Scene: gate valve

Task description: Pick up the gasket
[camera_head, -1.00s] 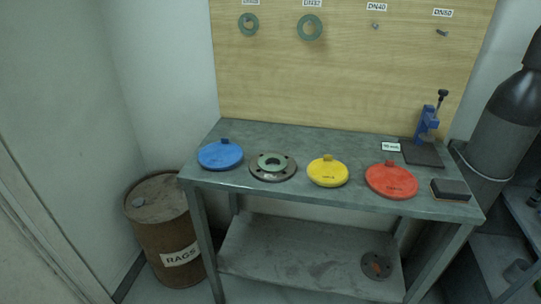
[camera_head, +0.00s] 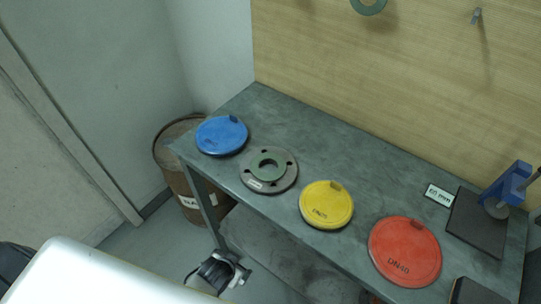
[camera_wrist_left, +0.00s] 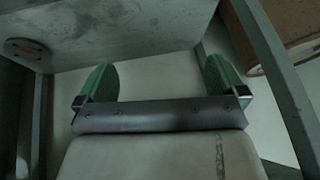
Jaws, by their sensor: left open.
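A green ring gasket (camera_head: 268,166) lies on a grey bolted flange (camera_head: 286,180) near the table's front edge. Another green ring (camera_head: 368,5) hangs on the wooden board, cut off by the top of the head view. The end of my left arm shows low in front of the table in the head view, below the tabletop and apart from the gasket. In the left wrist view my left gripper (camera_wrist_left: 162,82) has its two green fingers wide apart with nothing between them. My right gripper is not in view.
Blue (camera_head: 221,136), yellow (camera_head: 326,205) and red (camera_head: 404,252) discs lie along the metal table (camera_head: 262,105). A rusty barrel (camera_head: 170,150) stands at its left end. In the wrist view, table legs flank the gripper and a flange (camera_wrist_left: 27,48) lies on the lower shelf.

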